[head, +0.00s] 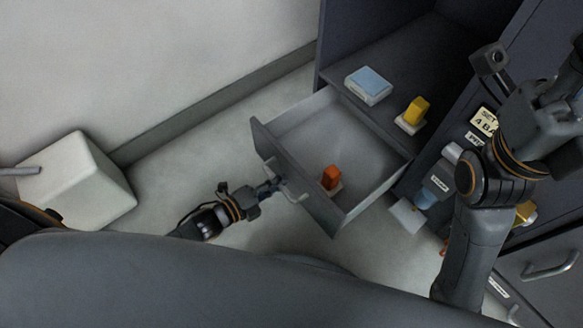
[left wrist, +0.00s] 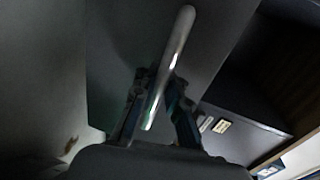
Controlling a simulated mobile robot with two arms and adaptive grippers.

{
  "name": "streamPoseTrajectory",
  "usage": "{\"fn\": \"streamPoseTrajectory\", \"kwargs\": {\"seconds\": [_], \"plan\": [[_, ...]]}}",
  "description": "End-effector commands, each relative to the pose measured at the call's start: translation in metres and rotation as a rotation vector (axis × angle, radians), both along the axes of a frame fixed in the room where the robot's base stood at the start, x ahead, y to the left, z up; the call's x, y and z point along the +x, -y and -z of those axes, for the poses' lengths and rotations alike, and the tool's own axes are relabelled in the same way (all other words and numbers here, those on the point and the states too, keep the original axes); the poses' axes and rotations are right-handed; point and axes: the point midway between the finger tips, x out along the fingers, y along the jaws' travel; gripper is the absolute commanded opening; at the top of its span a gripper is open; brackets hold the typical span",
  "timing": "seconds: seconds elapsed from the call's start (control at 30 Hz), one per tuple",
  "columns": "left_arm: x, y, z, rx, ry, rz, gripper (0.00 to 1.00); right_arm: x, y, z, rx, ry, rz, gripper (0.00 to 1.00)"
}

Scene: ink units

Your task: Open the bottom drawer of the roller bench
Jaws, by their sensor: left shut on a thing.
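The bottom drawer (head: 285,187) of the roller bench (head: 395,70) stands pulled out, its grey inside showing in the head view. My left gripper (head: 272,187) is at the drawer's front, shut on its bar handle (head: 293,192). In the left wrist view the pale handle (left wrist: 170,60) runs between the two fingers (left wrist: 158,100), with the dark drawer front (left wrist: 115,60) behind it. An orange block on a small pale base (head: 331,178) is inside the drawer. My right arm shows at the right of the head view; its fingertips do not show.
A blue-topped white block (head: 368,86) and a yellow piece on a white base (head: 414,112) sit on the surface above the drawer. A pale box (head: 80,185) stands on the floor at left. Another handled drawer front (head: 550,265) is at lower right.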

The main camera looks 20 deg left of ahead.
Motion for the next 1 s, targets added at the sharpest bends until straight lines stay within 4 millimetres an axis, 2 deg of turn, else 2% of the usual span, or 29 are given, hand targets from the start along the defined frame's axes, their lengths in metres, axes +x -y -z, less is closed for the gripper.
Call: {"fn": "streamPoseTrajectory", "kwargs": {"seconds": [0.2, 0.53, 0.6, 0.67, 0.7, 1.0], "plan": [[-0.0076, -0.0053, -0.0019, -0.004, 0.003, 0.001, 0.0, 0.0016, 0.0002, 0.0015, 0.0, -0.014, -0.001, 0.4], [-0.0077, -0.0057, -0.0017, -0.004, 0.005, 0.001, 0.0, 0.0015, 0.0002, 0.0021, 0.0, -0.014, -0.001, 0.4], [-0.0076, -0.0056, -0.0018, -0.004, 0.005, 0.001, 0.2, 0.0016, 0.0001, 0.0021, 0.0, -0.014, -0.001, 0.4], [-0.0075, -0.0057, -0.0016, -0.003, 0.004, 0.0, 0.32, 0.0016, 0.0001, 0.0021, 0.0, -0.014, -0.001, 0.4], [-0.0077, -0.0058, -0.0014, -0.003, 0.004, 0.0, 0.35, 0.0016, 0.0001, 0.0021, 0.0, -0.014, -0.001, 0.4], [-0.0092, -0.0069, -0.0006, -0.001, 0.002, 0.0, 0.35, 0.0019, 0.0005, 0.0021, 0.001, -0.014, 0.0, 0.4]]}}
